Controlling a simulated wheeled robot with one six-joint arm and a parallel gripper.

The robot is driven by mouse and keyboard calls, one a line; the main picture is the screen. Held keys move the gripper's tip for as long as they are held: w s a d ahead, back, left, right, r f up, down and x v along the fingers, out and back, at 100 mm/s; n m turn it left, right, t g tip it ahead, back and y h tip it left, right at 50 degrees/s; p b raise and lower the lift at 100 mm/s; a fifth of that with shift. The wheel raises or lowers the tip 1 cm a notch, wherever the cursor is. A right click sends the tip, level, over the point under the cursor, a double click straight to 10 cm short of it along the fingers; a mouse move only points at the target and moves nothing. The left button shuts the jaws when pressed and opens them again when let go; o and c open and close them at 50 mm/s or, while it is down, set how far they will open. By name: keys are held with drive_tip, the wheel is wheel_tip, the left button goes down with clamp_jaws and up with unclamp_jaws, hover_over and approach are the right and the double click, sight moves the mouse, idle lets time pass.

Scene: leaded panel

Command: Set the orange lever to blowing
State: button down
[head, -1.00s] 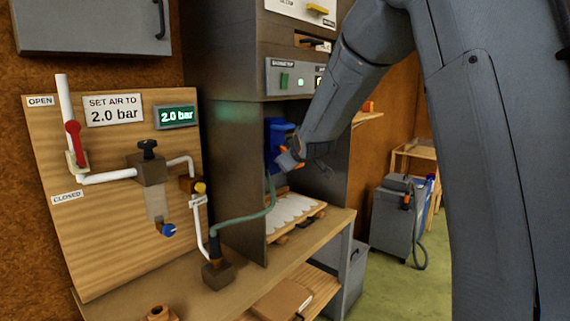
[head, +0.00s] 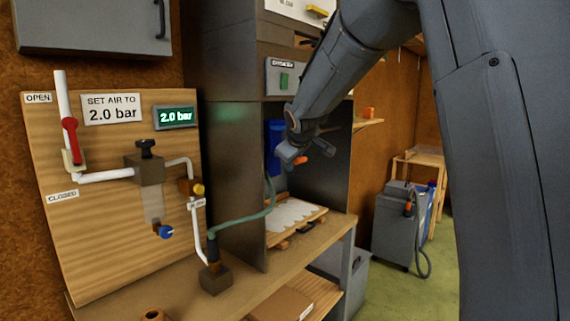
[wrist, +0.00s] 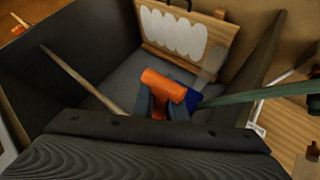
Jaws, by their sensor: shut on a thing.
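The orange lever (wrist: 163,84) lies between the fingers of my gripper (wrist: 160,104) in the wrist view, and the gripper is shut on it. A blue body (wrist: 193,99) sits right behind the lever. In the head view my gripper (head: 291,155) is inside the dark cabinet opening. A bit of the lever (head: 300,160) shows beside it, in front of the blue unit (head: 275,140). The arm hides part of that unit. I cannot read any marking for blowing.
A green hose (head: 245,217) runs from the unit to the bench. A tray with white scalloped pieces (head: 292,213) lies below my gripper. The cabinet's side walls (head: 232,180) stand close by. The panel display (head: 176,116) reads 2.0 bar.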

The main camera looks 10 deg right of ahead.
idle(0.6)
drive_tip(key=c, duration=1.8)
unclamp_jaws()
drive_tip(key=shift+o, duration=0.2)
drive_tip(key=shift+s, duration=0.1)
drive_tip(key=b+v, duration=0.1)
drive_tip(key=v, duration=0.6)
drive_tip(key=shift+s+r+b, duration=0.25)
drive_tip(key=shift+r+b, duration=0.1)
drive_tip(key=shift+a, duration=0.1)
